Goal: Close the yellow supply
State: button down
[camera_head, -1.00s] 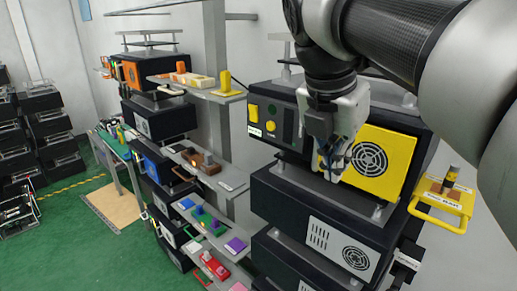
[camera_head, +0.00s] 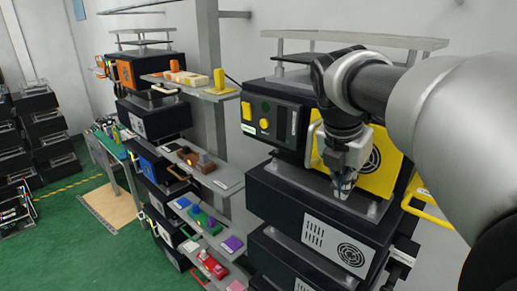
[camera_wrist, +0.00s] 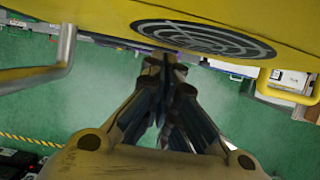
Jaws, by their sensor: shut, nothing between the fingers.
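The yellow supply is a black unit with a yellow front panel (camera_head: 388,172) carrying a round fan grille, in the head view at centre right. A yellow handle (camera_head: 312,146) stands at the panel's left edge. My gripper (camera_head: 343,188) is in front of the panel, right of that handle, and covers part of the panel. Its fingers are shut and empty. In the wrist view the panel (camera_wrist: 120,14) spans the top, with my fingertips (camera_wrist: 168,65) just below the grille. I cannot tell whether they touch it.
Left of the panel are a yellow square (camera_head: 247,111), a yellow knob (camera_head: 264,124) and a dark slot. Another yellow handle (camera_head: 428,208) juts out at the right. A black unit with a white vent plate (camera_head: 338,243) sits below. Shelves with coloured parts (camera_head: 200,218) stand left.

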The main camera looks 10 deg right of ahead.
dwell(0.3)
jog(key=shift+w+d+p, duration=0.8)
jog(key=shift+d+p, duration=0.15)
jog(key=shift+d, duration=0.1)
jog(key=shift+a, duration=0.1)
